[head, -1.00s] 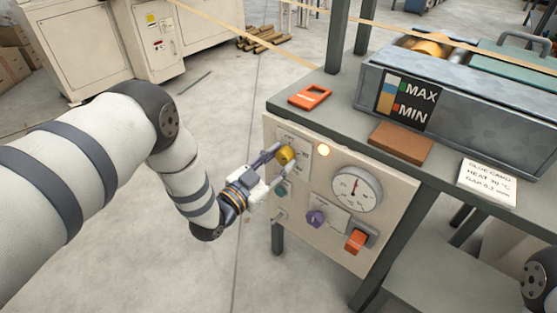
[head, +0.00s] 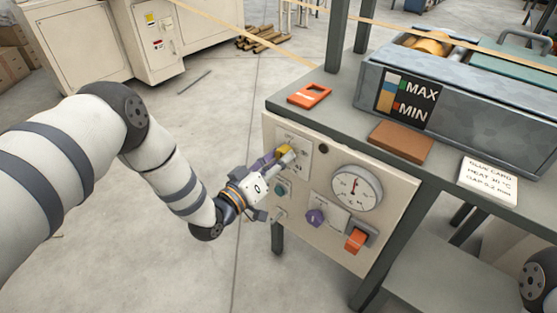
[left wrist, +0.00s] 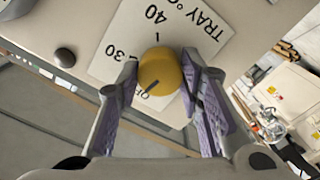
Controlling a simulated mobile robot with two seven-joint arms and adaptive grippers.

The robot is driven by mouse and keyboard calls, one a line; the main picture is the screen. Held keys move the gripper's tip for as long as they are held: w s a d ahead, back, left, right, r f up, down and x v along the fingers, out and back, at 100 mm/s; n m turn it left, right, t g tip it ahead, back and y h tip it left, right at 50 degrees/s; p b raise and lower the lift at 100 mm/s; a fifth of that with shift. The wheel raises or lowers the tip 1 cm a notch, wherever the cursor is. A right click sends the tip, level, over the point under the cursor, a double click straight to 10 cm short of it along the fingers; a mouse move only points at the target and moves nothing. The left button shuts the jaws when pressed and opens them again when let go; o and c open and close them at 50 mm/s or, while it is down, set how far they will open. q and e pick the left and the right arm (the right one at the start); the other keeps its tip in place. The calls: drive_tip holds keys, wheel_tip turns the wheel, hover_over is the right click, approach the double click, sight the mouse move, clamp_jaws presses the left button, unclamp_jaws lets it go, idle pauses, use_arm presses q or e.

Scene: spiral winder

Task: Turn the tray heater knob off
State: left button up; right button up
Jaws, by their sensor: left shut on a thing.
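The yellow tray heater knob (head: 285,151) is on the upper left of the cream control panel (head: 392,225). In the left wrist view the knob (left wrist: 158,71) sits between the two purple-padded fingers of my left gripper (left wrist: 160,75), which is shut on it. The knob's dark pointer line points down towards a partly hidden label that looks like OFF, away from the 30 and 40 marks on the tray plate (left wrist: 180,22). In the head view my left gripper (head: 279,158) reaches the knob from the left. The round indicator lamp (head: 323,149) beside it is dark.
An orange piece (head: 309,94) and a brown block (head: 401,142) lie on the bench above. Floor left of the panel is clear.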

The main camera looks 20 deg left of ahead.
use_arm(q)
drive_tip(key=shift+n, duration=0.8)
drive_tip(key=o, duration=1.2)
drive_tip(key=shift+c, duration=0.2)
drive_tip(key=v, duration=1.2)
